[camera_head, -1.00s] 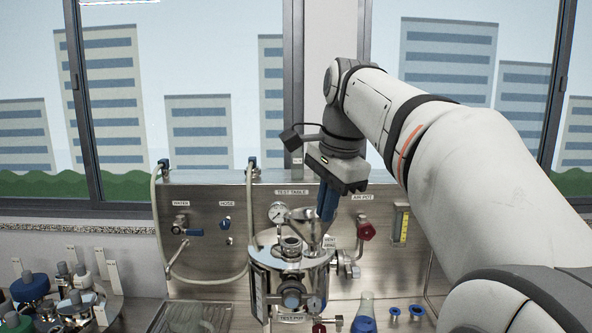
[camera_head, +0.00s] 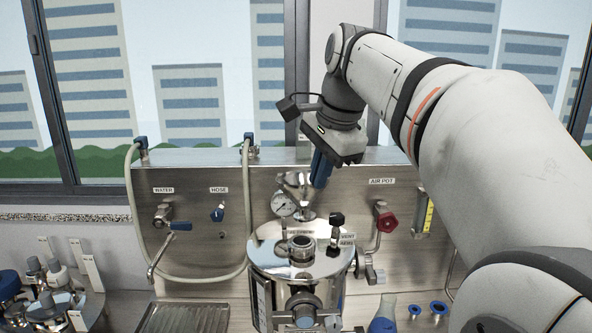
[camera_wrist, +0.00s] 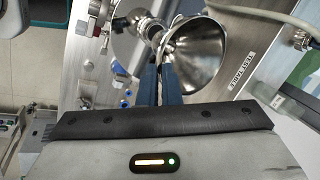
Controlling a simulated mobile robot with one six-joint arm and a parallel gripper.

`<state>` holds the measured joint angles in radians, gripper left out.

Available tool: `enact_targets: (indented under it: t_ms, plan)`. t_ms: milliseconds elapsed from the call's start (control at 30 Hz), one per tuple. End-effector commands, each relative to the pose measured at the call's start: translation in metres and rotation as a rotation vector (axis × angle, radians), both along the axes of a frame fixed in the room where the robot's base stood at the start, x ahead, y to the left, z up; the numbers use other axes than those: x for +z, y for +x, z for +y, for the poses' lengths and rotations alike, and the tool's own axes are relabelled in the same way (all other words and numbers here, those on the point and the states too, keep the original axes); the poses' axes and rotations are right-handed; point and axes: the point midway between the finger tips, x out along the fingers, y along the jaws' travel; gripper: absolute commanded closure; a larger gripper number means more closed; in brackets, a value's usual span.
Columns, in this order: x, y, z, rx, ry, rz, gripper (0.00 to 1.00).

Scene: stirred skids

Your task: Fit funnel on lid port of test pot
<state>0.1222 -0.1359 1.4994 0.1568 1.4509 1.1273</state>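The funnel (camera_head: 297,187) is shiny metal and hangs above the back of the test pot lid, apart from the port. My gripper (camera_head: 321,170) has blue fingers closed at the funnel's side; the wrist view shows them (camera_wrist: 160,80) against the edge of the funnel's cone (camera_wrist: 200,55). The exact contact is partly hidden. The steel test pot (camera_head: 265,275) stands upright at the bench, and its lid port (camera_head: 301,244) is a round raised collar, open at the top. The lower end of the funnel is hard to tell from the lid fittings.
A pressure gauge (camera_head: 284,204) stands behind the lid, and a black vent knob (camera_head: 337,219) is to its right. A red valve handle (camera_head: 386,222) is on the steel panel. A flask with blue liquid (camera_head: 382,322) is at front right. A grated tray (camera_head: 185,317) lies left.

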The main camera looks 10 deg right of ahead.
Motion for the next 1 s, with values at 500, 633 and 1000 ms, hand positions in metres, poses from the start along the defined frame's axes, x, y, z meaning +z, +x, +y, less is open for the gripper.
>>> enact_targets:
  t_ms: [500,633,1000]
  plan:
    - [-0.042,0.0,0.0,-0.001,0.001,-0.005,1.0]
    - [-0.043,0.0,-0.001,-0.001,0.007,-0.021,1.0]
    - [-0.044,0.0,-0.001,-0.002,0.033,-0.094,1.0]
